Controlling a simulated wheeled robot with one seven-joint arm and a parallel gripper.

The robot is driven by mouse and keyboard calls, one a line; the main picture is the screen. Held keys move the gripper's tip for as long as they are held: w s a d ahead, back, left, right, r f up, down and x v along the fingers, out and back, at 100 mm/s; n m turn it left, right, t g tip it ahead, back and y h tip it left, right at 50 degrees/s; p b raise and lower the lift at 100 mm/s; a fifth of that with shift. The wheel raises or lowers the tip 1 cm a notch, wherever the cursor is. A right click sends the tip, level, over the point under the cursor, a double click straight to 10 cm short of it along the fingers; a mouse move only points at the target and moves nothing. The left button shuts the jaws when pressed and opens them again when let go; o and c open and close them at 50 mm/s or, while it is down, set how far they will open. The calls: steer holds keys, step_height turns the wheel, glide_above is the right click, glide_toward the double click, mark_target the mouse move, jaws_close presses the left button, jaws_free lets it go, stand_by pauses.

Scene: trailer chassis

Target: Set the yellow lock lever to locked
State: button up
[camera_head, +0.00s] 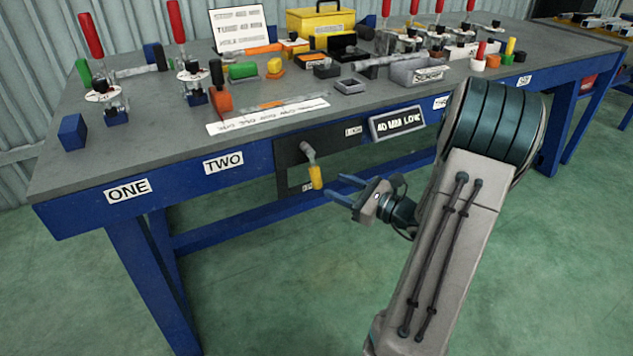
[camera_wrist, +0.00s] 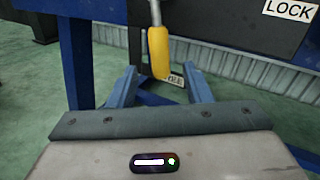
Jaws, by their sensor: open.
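The yellow lock lever (camera_head: 315,177) hangs down from a grey pivot on a dark plate (camera_head: 290,158) at the front of the blue bench. A small label sits below the lever's tip, and another label is at the plate's upper right. In the wrist view the yellow handle (camera_wrist: 159,52) points down, just beyond and between my fingertips. My gripper (camera_head: 337,188) is open and empty, with its blue fingers pointing at the lever from the right. In the wrist view the gripper (camera_wrist: 160,85) shows its fingers apart on both sides of the handle, with no clear contact.
A LOCK label (camera_wrist: 290,9) is at the upper right of the wrist view. A dark sign (camera_head: 397,124) is fixed to the bench edge right of the plate. The bench top (camera_head: 150,135) carries red-handled clamps, blocks and trays. Blue legs and a lower rail stand below; green floor is open in front.

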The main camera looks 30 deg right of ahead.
mark_target(317, 188)
steer(key=b+x, duration=0.1)
steer(key=x, duration=0.6)
steer(key=shift+w+a, duration=0.1)
steer(key=shift+w, duration=0.05)
jaws_close()
